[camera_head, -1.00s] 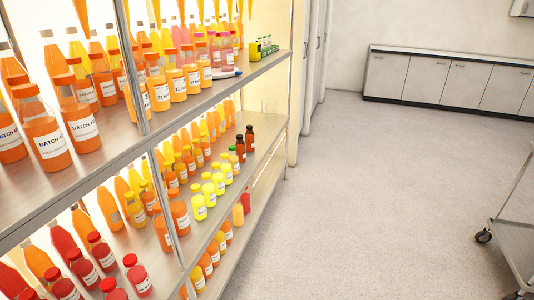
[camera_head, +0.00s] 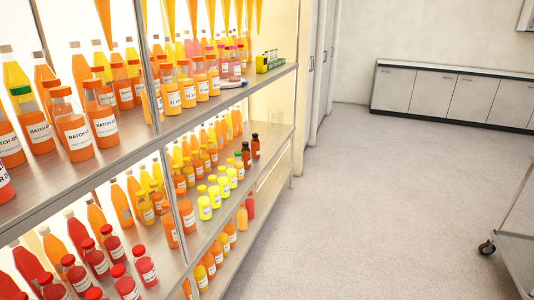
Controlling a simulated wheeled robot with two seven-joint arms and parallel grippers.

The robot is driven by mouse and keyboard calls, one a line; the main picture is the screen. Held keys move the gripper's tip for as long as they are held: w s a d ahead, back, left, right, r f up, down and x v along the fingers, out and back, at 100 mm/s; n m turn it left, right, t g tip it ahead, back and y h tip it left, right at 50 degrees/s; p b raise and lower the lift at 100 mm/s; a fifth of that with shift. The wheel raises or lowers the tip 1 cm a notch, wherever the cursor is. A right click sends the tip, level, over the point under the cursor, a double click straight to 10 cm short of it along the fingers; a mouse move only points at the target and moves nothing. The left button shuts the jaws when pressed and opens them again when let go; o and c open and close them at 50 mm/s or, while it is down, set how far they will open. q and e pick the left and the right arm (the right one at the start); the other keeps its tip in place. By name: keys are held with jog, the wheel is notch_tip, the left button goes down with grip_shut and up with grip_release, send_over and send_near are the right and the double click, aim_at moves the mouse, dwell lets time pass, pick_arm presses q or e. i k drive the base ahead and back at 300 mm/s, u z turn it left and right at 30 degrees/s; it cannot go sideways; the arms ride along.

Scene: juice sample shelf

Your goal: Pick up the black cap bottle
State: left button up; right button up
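Two dark brown bottles with black caps stand at the right end of the middle shelf. One black cap bottle (camera_head: 255,146) is at the very end, and another dark bottle (camera_head: 246,155) stands just left of it. A bottle with a green cap (camera_head: 238,164) is beside them. Both dark bottles are upright and look small from here. Neither of my grippers is in view.
A metal shelf rack (camera_head: 205,108) full of juice bottles runs along the left. Yellow bottles (camera_head: 205,203) stand near the dark ones. A wheeled cart (camera_head: 515,255) is at the lower right. The floor (camera_head: 390,200) between is clear. Low cabinets (camera_head: 455,95) line the back wall.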

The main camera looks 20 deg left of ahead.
aim_at(245, 150)
jog(key=z, duration=0.2)
jog(key=i, duration=1.9)
jog(key=u, duration=0.7)
jog(key=i, duration=1.35)
jog(key=u, duration=1.25)
